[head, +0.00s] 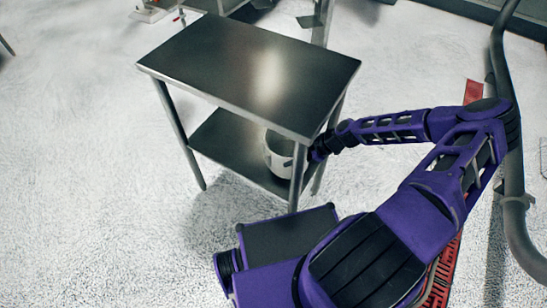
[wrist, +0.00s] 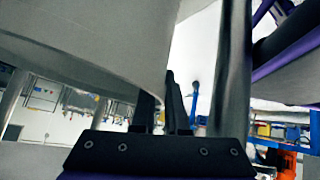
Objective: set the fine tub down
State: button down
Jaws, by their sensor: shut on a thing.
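The fine tub, a pale round tub (head: 277,158), is at the right end of the steel table's lower shelf (head: 225,142), under the table top. A table leg partly covers it. In the wrist view the tub's pale wall (wrist: 85,45) fills the upper left, very close. My gripper (head: 313,154) reaches in from the right, beside that leg, and is shut on the tub. Its dark fingers (wrist: 173,105) show in the wrist view against the tub's side. Whether the tub's base touches the shelf is hidden.
The table top (head: 255,70) is bare and overhangs the tub. A grey post, likely a table leg (wrist: 235,70), stands close to my fingers in the wrist view. The left part of the lower shelf looks clear. Open floor (head: 85,170) lies to the left.

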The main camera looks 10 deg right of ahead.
aim_at(272, 159)
jog(key=w+a, duration=0.4)
jog(key=shift+w+a, duration=0.25)
jog(key=shift+f+b, duration=0.35)
jog(key=shift+f, duration=1.35)
jog(key=c, duration=0.9)
grip_release()
jog(key=shift+f, duration=0.1)
jog(key=shift+c, duration=0.2)
jog(key=p+v, duration=0.1)
jog(key=v, duration=1.1)
jog(key=shift+s+d, duration=0.1)
